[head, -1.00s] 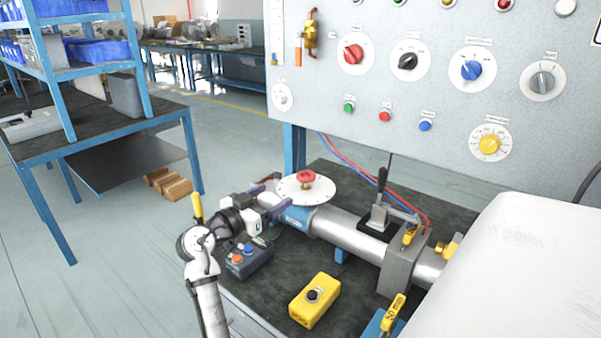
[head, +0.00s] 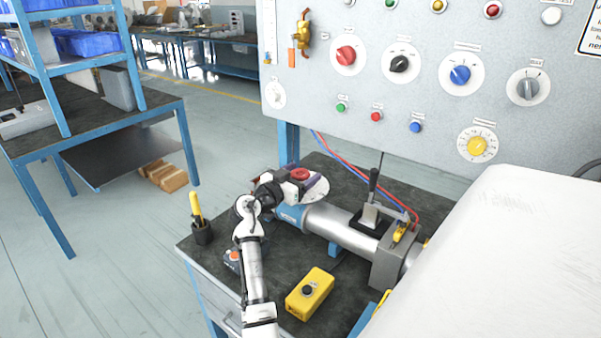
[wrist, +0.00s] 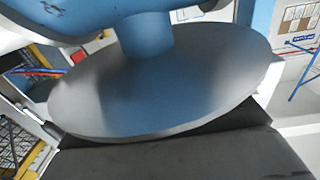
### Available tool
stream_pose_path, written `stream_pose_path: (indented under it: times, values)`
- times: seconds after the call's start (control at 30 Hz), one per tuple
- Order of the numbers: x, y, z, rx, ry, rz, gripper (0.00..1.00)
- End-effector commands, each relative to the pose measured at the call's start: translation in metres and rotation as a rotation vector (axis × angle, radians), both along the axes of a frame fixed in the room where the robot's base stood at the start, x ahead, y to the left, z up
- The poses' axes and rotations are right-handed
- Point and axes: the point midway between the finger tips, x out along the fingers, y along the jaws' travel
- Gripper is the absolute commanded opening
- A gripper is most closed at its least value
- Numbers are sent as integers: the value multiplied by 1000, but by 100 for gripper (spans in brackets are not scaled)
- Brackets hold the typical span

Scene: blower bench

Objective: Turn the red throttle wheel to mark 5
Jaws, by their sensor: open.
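The red throttle wheel (head: 300,173) sits on a round white dial plate (head: 322,188) on top of the blower pipe, at the bench's far left. My gripper (head: 304,180) is open, with its purple fingers reaching around the wheel, one on the far side and one on the near side. I cannot tell whether they touch it. The gripper hides part of the dial plate, and its marks are too small to read. The wrist view shows a large smooth grey disc (wrist: 170,85) with a blue stem (wrist: 146,35); the red wheel does not show there.
A grey pipe (head: 335,225) runs right to a clamp with a black lever (head: 373,186). A white cover (head: 480,260) fills the right. The control panel (head: 320,80) rises behind.

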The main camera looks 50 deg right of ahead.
Motion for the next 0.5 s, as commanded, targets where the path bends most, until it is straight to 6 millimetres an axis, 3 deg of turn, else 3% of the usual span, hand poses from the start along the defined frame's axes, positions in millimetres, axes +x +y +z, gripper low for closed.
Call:
stream_pose_path:
  times: [0.2,0.5]
  values:
    - [0,0,0,0,0,0,70]
    - [0,0,0,0,1,0,31]
